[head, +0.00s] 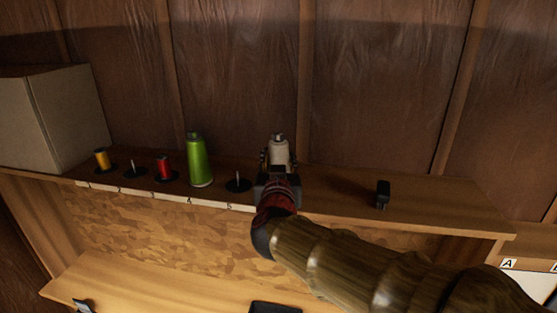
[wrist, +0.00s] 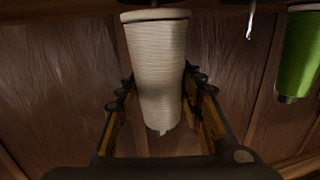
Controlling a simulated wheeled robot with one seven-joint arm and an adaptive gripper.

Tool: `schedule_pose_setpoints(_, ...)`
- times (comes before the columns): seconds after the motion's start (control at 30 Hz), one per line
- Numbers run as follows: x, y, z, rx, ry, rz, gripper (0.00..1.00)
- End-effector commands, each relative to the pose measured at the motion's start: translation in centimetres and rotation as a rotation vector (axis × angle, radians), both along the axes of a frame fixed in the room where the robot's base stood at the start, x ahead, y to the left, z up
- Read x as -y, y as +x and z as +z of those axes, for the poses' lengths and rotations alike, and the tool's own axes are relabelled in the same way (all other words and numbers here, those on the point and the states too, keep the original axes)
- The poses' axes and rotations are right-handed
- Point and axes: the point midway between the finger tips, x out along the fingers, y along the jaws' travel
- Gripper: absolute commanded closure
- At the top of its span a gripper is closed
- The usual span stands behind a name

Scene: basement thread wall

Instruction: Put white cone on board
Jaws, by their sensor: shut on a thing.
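The white cone (head: 279,152) is upright in my gripper (head: 277,168), at the shelf just right of an empty spindle (head: 238,182). In the wrist view, which looks upside down, the white cone (wrist: 157,55) sits between both fingers of my gripper (wrist: 158,95), wide end toward the shelf. Whether its base touches the shelf is hidden. The board looks like the numbered shelf strip (head: 150,194) with black-based spindles. A green cone (head: 199,160) stands on it, left of the empty spindle, which also shows in the wrist view (wrist: 250,22).
A red spool (head: 164,168), an empty spindle (head: 135,168) and a yellow spool (head: 102,160) stand farther left. A large box (head: 55,118) is at the left end. A small black object (head: 383,194) sits on the right of the shelf, with bare shelf around it. Wooden panels stand behind.

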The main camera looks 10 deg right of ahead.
Motion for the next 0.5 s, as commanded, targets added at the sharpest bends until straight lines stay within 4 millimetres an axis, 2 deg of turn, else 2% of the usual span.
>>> schedule_pose_setpoints(0.47, 0.01, 0.0, -0.5, 0.002, 0.0, 0.0, 0.92)
schedule_pose_setpoints(0.5, 0.01, 0.0, -0.5, 0.001, 0.0, 0.0, 0.61)
